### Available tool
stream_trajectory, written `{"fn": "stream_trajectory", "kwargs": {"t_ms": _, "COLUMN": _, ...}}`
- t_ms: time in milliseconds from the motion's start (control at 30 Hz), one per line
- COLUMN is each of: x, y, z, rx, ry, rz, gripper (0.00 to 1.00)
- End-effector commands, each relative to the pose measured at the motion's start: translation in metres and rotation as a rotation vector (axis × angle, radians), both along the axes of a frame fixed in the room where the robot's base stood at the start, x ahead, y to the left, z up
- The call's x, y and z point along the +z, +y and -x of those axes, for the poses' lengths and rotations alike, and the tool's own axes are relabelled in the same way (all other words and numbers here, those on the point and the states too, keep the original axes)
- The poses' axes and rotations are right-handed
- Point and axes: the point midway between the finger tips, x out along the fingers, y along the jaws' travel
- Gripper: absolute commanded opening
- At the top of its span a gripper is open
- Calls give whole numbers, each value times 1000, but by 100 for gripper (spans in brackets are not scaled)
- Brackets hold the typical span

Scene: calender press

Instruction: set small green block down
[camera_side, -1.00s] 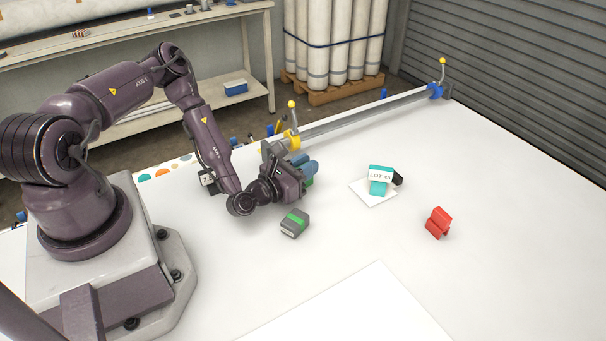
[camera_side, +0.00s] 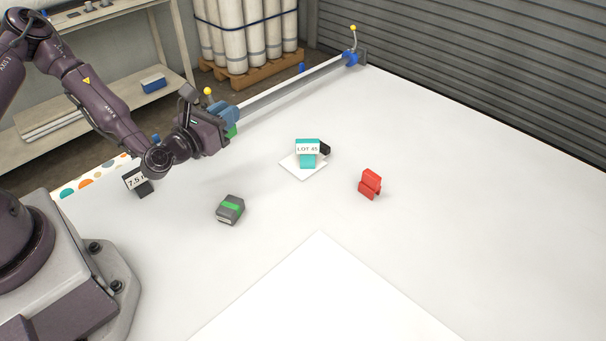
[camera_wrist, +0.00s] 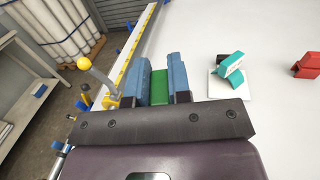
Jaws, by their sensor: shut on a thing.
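The small green block (camera_wrist: 159,88) is held between the two blue fingers of my gripper (camera_wrist: 159,72) in the wrist view. In the side view my gripper (camera_side: 229,116) is at the left end of the metal bar, and a little of the green block (camera_side: 232,131) shows under the fingers. The block appears to be held above the white table (camera_side: 420,230); I cannot tell the exact height. The fingers hide most of its sides.
A grey block with a green band (camera_side: 230,209) lies below my gripper. A teal block labelled LOT 45 (camera_side: 308,160) stands on a white square (camera_side: 303,175), beside a black piece. A red piece (camera_side: 370,184) is farther right. A metal bar (camera_side: 290,88) with levers runs along the back edge.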

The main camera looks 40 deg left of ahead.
Motion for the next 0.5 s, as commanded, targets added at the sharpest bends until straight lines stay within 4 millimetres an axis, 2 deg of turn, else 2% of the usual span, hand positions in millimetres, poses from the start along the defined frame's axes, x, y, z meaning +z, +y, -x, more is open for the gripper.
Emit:
{"fn": "stream_trajectory", "kwargs": {"t_ms": 133, "x": 3, "y": -6, "z": -1, "rx": -15, "ry": 0, "rz": -1, "gripper": 0}}
{"fn": "stream_trajectory", "kwargs": {"t_ms": 267, "x": 3, "y": -38, "z": -5, "rx": -90, "ry": -1, "rz": 0, "gripper": 0}}
{"fn": "stream_trajectory", "kwargs": {"t_ms": 367, "x": 7, "y": -83, "z": -6, "rx": -188, "ry": -1, "rz": 1, "gripper": 0}}
{"fn": "stream_trajectory", "kwargs": {"t_ms": 500, "x": 14, "y": -157, "z": 2, "rx": -340, "ry": -1, "rz": 2, "gripper": 0}}
